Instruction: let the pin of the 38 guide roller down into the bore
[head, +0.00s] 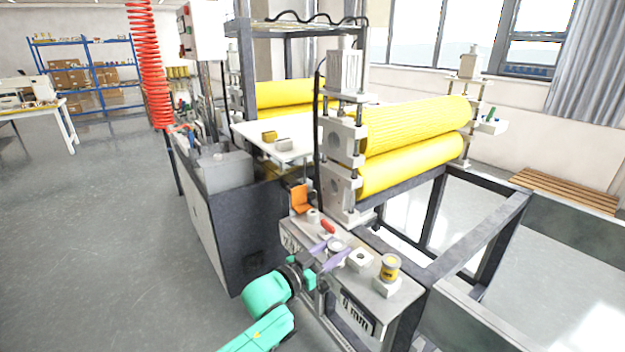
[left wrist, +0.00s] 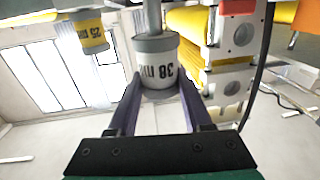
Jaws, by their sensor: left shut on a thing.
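The 38 guide roller (left wrist: 157,66) is a white and grey cylinder with an upside-down "38 mm" label in the left wrist view. Its grey pin (left wrist: 153,16) runs to the top edge of that view, toward the bench. My left gripper (left wrist: 160,88) has its two purple fingers shut on the roller from both sides. In the head view the left gripper (head: 328,256) is over the small bench, with the roller (head: 336,244) between the fingers, partly hidden. The bore under the pin is hidden, so I cannot tell whether the pin is inside it. My right gripper is not in view.
A yellow-banded 25 roller (head: 389,268) stands on a white block at the bench's near right; it also shows in the left wrist view (left wrist: 92,36). A white block (head: 360,260) sits close to my fingers. A red piece (head: 328,227) and orange bracket (head: 300,198) lie behind. Large yellow rollers (head: 414,128) stand beyond.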

